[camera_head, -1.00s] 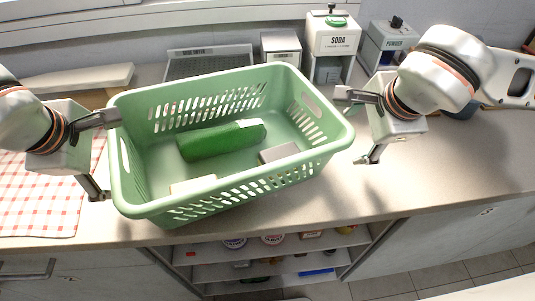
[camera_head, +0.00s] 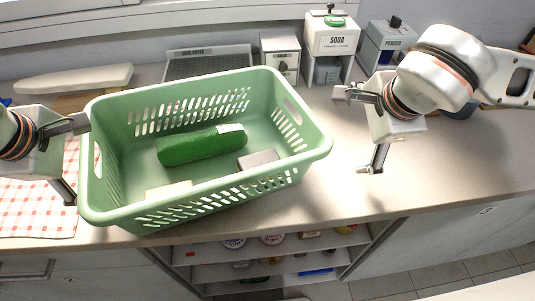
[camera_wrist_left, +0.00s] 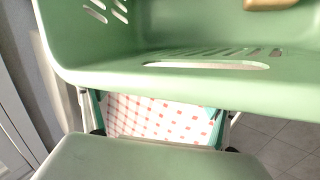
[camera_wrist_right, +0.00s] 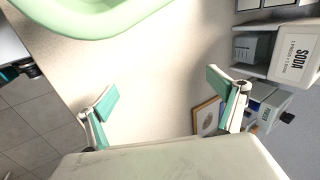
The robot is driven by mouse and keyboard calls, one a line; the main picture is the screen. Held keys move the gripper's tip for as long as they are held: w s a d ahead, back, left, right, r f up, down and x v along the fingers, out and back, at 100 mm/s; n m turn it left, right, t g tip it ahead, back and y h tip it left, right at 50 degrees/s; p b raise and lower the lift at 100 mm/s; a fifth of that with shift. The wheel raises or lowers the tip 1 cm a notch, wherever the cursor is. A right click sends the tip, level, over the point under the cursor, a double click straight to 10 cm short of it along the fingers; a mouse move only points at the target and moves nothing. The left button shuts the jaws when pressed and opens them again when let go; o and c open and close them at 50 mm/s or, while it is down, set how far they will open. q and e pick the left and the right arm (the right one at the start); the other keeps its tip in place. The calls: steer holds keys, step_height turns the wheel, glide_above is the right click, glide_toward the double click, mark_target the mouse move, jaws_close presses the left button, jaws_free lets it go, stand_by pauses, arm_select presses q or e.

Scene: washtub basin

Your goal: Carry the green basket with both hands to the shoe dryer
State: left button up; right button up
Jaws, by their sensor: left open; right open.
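The green basket (camera_head: 212,174) stands on the counter, its left front corner over the front edge. It holds a dark green roll (camera_head: 200,147) with a white end and two pale blocks (camera_head: 258,160). My left gripper (camera_head: 76,157) is open at the basket's left end; its upper finger is close to the rim, and contact is unclear. The left wrist view shows the end-wall handle slot (camera_wrist_left: 205,66) just ahead. My right gripper (camera_head: 357,132) is open and empty, apart from the basket's right end. The shoe dryer (camera_head: 207,66), a dark labelled rack, stands behind the basket.
A small white box (camera_head: 281,50), the soda dispenser (camera_head: 332,40) and powder dispenser (camera_head: 388,42) stand along the back. A red checked cloth (camera_head: 38,205) lies at left, under my left gripper. Open shelves (camera_head: 270,262) are below. The counter at right is clear.

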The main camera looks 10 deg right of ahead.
steer(key=shift+d, duration=3.55)
arm_select(q)
steer(key=shift+s+a, duration=0.2)
steer(key=shift+a, duration=2.8)
arm_select(e)
steer(key=shift+f, duration=0.25)
